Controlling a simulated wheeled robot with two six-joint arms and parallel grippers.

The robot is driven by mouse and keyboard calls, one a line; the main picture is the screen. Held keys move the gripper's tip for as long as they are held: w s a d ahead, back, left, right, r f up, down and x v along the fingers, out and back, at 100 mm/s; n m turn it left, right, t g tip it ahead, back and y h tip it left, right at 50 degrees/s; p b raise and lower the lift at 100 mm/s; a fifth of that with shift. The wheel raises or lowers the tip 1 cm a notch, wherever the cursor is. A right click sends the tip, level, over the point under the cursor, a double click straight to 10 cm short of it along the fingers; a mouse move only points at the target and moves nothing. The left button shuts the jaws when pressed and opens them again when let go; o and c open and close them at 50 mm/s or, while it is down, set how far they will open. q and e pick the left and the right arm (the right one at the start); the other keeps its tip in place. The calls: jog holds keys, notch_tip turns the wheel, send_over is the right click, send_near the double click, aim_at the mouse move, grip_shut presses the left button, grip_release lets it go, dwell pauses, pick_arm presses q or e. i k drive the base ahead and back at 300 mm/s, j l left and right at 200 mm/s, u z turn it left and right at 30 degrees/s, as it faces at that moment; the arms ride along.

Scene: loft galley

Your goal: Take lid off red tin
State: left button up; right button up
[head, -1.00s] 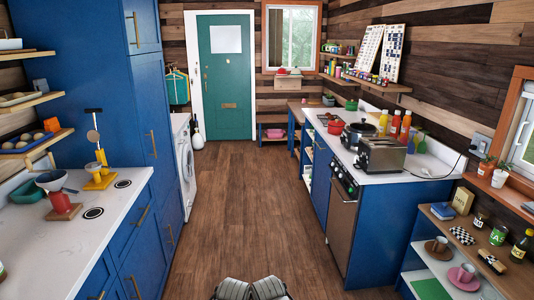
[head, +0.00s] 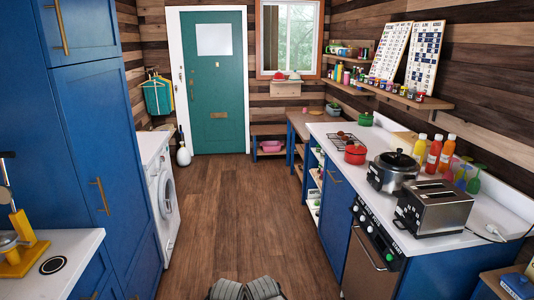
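I cannot pick out a red tin for certain. A small red lidded pot (head: 355,154) stands on the right counter, just behind the dark-lidded cooker. A small red item (head: 294,76) sits at the window, too small to make out. Neither of my grippers shows. Only two grey ridged parts of my own body are at the bottom edge, far from these things.
Blue cabinets (head: 85,150) and a washing machine (head: 166,200) line the left. The right counter (head: 450,160) holds a cooker (head: 392,173), a toaster (head: 433,207), bottles (head: 433,154) and a green pot (head: 366,119). The wooden floor (head: 235,215) between is clear up to the green door (head: 219,90).

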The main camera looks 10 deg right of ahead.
aim_at(356, 149)
jog(key=i+z, duration=0.2)
jog(key=i, duration=0.3)
jog(key=i+j+z, duration=0.2)
jog(key=i, duration=0.25)
jog(key=i+j+z, duration=0.2)
jog(key=i, duration=0.25)
jog(key=i+j+z, duration=0.3)
jog(key=i+z, duration=0.2)
jog(key=i+j+z, duration=0.3)
jog(key=z, duration=0.2)
jog(key=i+j+z, duration=0.25)
jog(key=j+z, duration=0.25)
jog(key=j, duration=0.2)
